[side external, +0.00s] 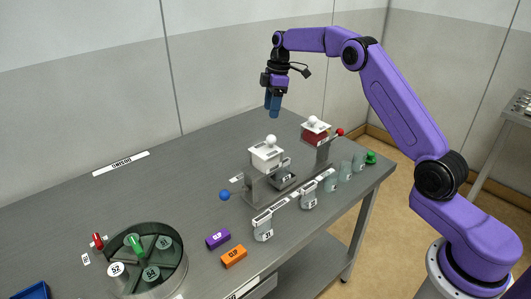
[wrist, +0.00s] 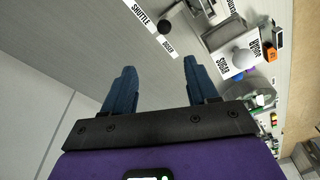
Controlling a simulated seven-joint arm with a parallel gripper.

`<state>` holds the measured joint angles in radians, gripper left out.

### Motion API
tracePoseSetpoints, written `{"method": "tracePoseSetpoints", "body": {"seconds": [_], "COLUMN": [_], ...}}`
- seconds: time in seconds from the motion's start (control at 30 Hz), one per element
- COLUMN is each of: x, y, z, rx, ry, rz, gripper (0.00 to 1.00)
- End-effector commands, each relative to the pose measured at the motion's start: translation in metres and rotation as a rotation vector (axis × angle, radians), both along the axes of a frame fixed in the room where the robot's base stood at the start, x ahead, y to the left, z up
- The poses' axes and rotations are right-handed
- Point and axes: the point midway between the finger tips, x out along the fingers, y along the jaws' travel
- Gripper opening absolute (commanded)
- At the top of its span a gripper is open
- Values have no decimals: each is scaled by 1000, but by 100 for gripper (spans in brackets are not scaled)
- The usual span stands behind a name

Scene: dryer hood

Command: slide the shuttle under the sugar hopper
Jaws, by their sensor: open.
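My gripper (side external: 272,108) hangs open and empty above the table, behind the two hoppers; its two blue fingers are apart in the wrist view (wrist: 155,88). The white hopper (side external: 267,155), with a white knob, stands on a grey stand; in the wrist view, a white hopper (wrist: 228,62) carries a label reading SUGAR. A second hopper (side external: 316,132), with red contents, stands farther right. A grey labelled container (side external: 284,177) sits low between them. I cannot tell for certain that it is the shuttle. A SHUTTLE label (wrist: 140,14) lies near a dark round knob (wrist: 164,27).
A blue ball (side external: 224,195) and a red ball (side external: 341,132) stick out beside the hoppers. Several glass jars (side external: 309,195) line the front edge. Purple (side external: 218,239) and orange (side external: 234,256) blocks and a round divided tray (side external: 181,274) stand left.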

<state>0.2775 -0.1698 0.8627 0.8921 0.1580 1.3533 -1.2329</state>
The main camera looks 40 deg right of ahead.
Motion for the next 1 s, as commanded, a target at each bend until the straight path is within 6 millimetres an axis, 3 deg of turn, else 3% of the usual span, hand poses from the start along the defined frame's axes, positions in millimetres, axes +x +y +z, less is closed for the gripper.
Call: {"method": "tracePoseSetpoints", "body": {"seconds": [0.2, 0.4, 0.77, 1.0], "x": [7, 8, 8, 6], "y": [-3, -6, -5, 2], "z": [-1, -2, -11, -43], "rx": [35, 43, 42, 42], "ry": [118, 201, 239, 241], "rz": [-448, -755, -880, -879], "gripper": [58, 58, 58, 58]}}
